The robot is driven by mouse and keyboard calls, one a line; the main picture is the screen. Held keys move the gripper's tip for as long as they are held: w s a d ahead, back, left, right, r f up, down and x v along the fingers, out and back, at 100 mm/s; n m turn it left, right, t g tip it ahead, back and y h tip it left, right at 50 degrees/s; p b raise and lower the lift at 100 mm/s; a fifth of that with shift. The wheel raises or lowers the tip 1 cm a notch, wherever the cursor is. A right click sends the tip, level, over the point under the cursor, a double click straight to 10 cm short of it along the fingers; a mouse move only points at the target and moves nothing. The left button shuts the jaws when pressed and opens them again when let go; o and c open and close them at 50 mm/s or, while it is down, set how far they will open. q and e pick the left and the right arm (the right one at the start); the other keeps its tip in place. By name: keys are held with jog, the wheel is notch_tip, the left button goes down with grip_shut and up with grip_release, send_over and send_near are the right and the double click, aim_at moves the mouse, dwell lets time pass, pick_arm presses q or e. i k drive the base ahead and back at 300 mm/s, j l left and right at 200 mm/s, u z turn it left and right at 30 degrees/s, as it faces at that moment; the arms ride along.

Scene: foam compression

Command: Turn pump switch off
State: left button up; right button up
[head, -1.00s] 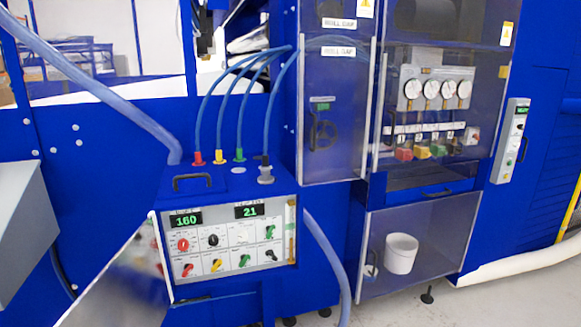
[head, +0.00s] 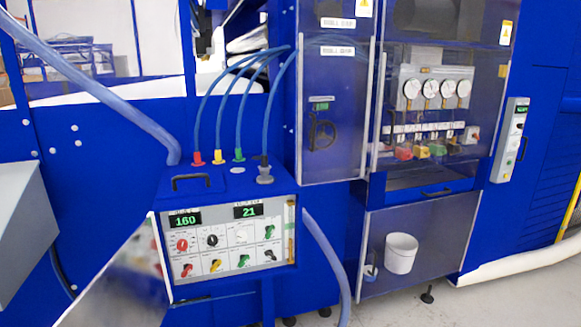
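A blue control box (head: 228,180) with a pale front panel (head: 231,262) stands left of centre in the head view. Its two green displays read 160 (head: 185,220) and 21 (head: 248,211). Below them are a red knob (head: 182,245), a black knob (head: 212,240), a white dial (head: 241,235) and a green switch (head: 269,231). The lower row has red (head: 187,269), yellow (head: 215,265), green (head: 243,261) and dark (head: 270,256) switches. The labels are too small to read, so I cannot tell which is the pump switch. Neither gripper is in view.
Blue hoses (head: 239,110) rise from the box top. A thick hose (head: 110,95) crosses at upper left. A clear-doored cabinet with gauges (head: 437,90) and a white bucket (head: 401,253) stands at right. A grey switch box (head: 510,140) hangs at far right.

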aim_at(270, 230)
jog(key=j+z, duration=0.4)
jog(key=j, duration=2.1)
jog(key=k, duration=0.4)
